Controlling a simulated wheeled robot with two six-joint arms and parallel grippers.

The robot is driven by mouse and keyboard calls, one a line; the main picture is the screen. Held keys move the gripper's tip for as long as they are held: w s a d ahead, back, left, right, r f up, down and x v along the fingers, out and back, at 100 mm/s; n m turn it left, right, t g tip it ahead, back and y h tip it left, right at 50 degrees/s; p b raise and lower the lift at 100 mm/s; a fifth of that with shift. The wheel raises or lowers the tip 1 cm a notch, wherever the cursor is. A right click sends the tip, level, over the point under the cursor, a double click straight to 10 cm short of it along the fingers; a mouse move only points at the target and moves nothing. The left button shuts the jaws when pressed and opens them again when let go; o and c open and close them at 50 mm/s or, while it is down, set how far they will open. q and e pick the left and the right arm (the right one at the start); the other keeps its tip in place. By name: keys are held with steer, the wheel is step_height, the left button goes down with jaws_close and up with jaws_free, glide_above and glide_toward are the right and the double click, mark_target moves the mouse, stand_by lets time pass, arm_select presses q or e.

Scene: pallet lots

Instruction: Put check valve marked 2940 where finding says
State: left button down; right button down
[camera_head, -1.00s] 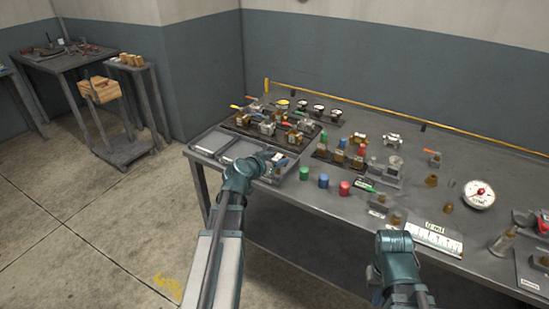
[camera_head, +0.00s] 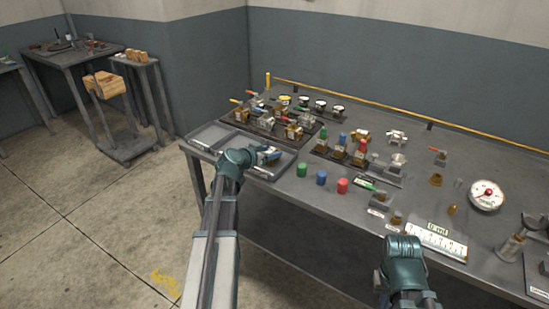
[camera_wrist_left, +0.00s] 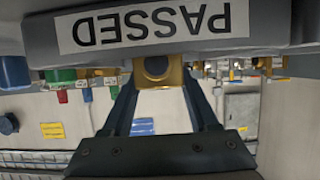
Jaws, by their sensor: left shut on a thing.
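My left gripper (camera_head: 266,154) is over the row of shallow grey trays (camera_head: 263,172) at the table's left front edge. In the left wrist view the gripper (camera_wrist_left: 160,82) is shut on a brass piece (camera_wrist_left: 155,71), of which a square end with a round opening shows. No number is readable on it, so I cannot tell whether it is the valve marked 2940. A "PASSED" label (camera_wrist_left: 145,25) shows upside down on a grey edge right beside the piece. Whether the piece touches the tray is unclear. My right arm shows at the lower right of the head view, its fingers hidden.
A dark board with several valves (camera_head: 266,122) stands behind the trays. The left tray (camera_head: 212,135) looks empty.

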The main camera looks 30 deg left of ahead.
arm_select(q)
steer(key=shift+a, duration=0.1)
steer(key=shift+f, duration=0.15)
steer(key=shift+c, duration=0.8)
jaws_free()
steer(key=shift+s+r+p, duration=0.2)
steer(key=shift+r+p, duration=0.1)
steer(key=p+v, duration=0.4)
steer(key=v, duration=0.7)
steer(key=shift+s, duration=0.35)
